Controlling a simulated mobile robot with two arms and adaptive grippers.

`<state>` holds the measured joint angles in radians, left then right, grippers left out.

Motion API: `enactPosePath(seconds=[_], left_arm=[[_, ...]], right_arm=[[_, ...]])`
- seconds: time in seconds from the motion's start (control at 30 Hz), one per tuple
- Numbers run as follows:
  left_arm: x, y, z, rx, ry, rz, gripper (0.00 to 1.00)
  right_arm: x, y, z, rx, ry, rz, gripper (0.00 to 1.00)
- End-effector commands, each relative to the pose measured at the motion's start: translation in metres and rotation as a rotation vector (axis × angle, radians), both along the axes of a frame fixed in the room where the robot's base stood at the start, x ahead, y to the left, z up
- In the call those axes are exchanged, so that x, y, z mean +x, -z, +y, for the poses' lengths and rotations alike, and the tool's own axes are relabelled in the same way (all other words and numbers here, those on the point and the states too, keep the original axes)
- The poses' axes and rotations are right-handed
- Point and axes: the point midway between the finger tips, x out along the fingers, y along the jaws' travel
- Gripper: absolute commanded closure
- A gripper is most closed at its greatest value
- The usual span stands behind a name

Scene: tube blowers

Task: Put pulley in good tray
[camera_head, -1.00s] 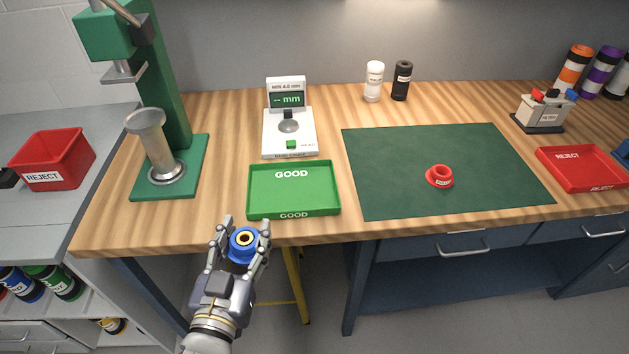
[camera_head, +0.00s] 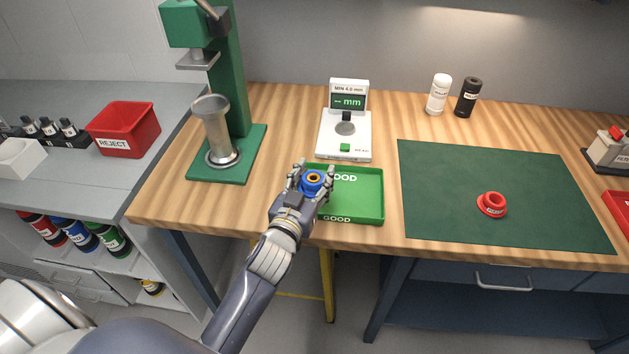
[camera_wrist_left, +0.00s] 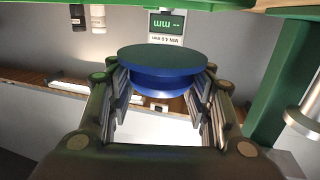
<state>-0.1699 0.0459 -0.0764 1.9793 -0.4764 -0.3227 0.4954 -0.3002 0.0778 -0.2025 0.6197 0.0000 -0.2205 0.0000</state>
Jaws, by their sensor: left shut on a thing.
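My left gripper (camera_head: 309,186) is shut on a blue pulley (camera_head: 313,181) with a brass-coloured centre ring. It holds the pulley over the left part of the green good tray (camera_head: 372,213) in the head view. In the left wrist view the blue pulley (camera_wrist_left: 165,70) sits between the two fingers of the gripper (camera_wrist_left: 158,100). The gripper and pulley hide the tray's left side and part of its back "GOOD" label. The gap between pulley and tray floor cannot be judged. My right gripper is not in view.
A white gauge (camera_head: 345,135) stands behind the tray. A green press (camera_head: 232,150) is to the left. A red pulley (camera_head: 492,204) lies on the dark green mat (camera_head: 450,170). A red reject bin (camera_head: 124,129) is on the grey side bench.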

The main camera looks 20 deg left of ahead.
Motion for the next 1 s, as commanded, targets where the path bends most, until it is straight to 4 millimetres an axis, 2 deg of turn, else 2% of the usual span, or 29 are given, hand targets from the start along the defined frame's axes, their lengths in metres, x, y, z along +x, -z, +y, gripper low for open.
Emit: enactPosePath(seconds=[0.13,0.4,0.67,1.0], left_arm=[[0.009,0.002,0.003,-0.001,-0.001,-0.002,0.98],[0.008,0.034,0.002,-0.001,0.000,-0.002,0.98],[0.008,0.035,0.002,0.000,0.001,-0.003,0.98],[0.008,0.046,0.002,-0.002,0.001,-0.003,0.98]], right_arm=[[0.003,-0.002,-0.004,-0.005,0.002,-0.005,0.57],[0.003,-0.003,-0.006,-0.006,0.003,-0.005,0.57],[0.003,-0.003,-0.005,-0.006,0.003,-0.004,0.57],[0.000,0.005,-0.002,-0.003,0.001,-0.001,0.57]])
